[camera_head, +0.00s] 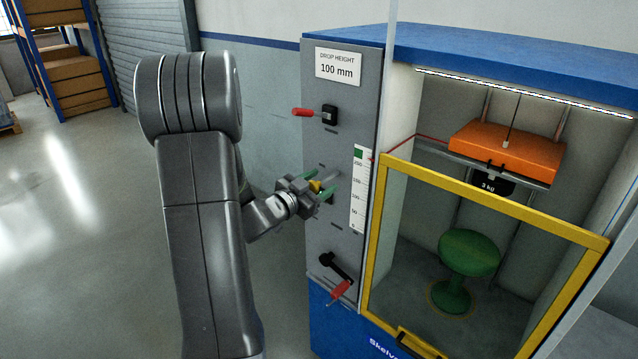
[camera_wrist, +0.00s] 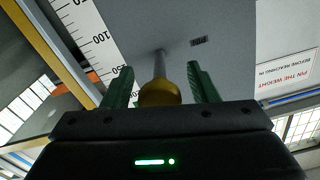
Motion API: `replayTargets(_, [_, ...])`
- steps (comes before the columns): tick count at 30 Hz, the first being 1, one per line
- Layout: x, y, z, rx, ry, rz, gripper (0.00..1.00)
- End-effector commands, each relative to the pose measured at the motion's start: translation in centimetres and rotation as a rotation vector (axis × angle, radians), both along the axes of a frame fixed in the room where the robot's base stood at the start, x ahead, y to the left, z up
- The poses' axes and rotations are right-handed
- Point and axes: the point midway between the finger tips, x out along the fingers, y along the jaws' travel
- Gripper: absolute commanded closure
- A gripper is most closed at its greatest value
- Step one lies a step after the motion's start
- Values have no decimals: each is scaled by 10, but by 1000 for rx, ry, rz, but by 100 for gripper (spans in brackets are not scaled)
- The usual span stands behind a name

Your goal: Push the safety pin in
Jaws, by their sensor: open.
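The safety pin shows in the wrist view as a yellow round knob (camera_wrist: 160,93) on a grey metal shaft (camera_wrist: 160,64) that runs to the grey panel. In the head view the yellow knob (camera_head: 315,186) shows at the panel's middle. My gripper (camera_head: 319,186) is open in front of the panel. In the wrist view its green fingers (camera_wrist: 160,84) stand on either side of the knob, with a gap visible on each side. The knob's near side is partly hidden by my gripper body. I cannot tell how deep the shaft sits in the panel.
The grey panel (camera_head: 345,120) has a red-handled lever (camera_head: 306,113) above and a black crank with red grip (camera_head: 340,290) below. A scale strip (camera_head: 359,190) is beside the pin. A yellow-framed door (camera_head: 372,255) fronts a green stool (camera_head: 468,254) under an orange weight (camera_head: 507,152).

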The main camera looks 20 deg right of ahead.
Motion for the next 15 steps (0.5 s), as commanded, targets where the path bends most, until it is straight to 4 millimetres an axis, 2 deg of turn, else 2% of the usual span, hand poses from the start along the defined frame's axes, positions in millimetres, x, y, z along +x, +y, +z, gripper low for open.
replayTargets(2, [0,0,0,0,0,0,48])
replayTargets(9, [0,0,0,0,0,0,96])
replayTargets(10, [0,0,0,0,0,0,100])
replayTargets(15, [1,-3,0,0,-1,-1,100])
